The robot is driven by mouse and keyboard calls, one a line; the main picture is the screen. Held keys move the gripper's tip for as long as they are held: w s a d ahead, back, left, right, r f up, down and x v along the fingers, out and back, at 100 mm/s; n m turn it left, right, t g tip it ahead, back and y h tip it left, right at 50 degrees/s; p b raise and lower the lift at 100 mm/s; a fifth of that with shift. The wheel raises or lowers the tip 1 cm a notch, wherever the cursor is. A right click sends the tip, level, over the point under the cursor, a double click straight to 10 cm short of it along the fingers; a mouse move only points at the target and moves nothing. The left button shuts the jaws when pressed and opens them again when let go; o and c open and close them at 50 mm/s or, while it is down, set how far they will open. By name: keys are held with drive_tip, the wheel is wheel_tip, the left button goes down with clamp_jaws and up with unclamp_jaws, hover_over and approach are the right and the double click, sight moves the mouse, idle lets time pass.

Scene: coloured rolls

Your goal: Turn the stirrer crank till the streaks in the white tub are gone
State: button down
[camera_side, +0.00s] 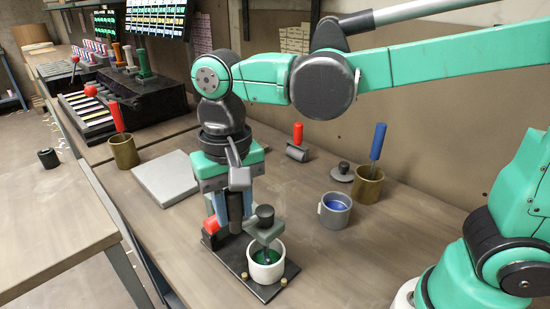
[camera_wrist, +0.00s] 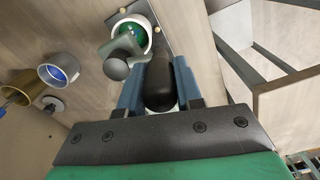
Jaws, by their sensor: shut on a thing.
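The white tub (camera_side: 266,268) stands at the front of the stirrer's dark base plate (camera_side: 284,283). Green contents show inside it; the wrist view shows the tub (camera_wrist: 147,38) with green and a paler patch, too small to judge as streaks. The grey-green stirrer head (camera_side: 258,229) with a dark round knob (camera_side: 265,211) reaches over the tub, its shaft dipping in. My gripper (camera_side: 235,218) points down beside the head. In the wrist view its blue fingers (camera_wrist: 159,90) close on a dark rounded crank handle (camera_wrist: 160,78). The crank's lower part is hidden.
A blue-filled grey cup (camera_side: 335,212) and a brown pot with a blue-handled tool (camera_side: 369,186) stand right. A grey slab (camera_side: 166,178) and a brown pot with a red-handled tool (camera_side: 123,151) are left. A red-handled roller (camera_side: 297,148) lies behind. The right front bench is clear.

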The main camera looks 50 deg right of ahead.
drive_tip(key=shift+w+m, duration=0.15)
drive_tip(key=shift+m, duration=0.15)
drive_tip(key=c, duration=0.6)
unclamp_jaws()
drive_tip(key=shift+r, duration=2.8)
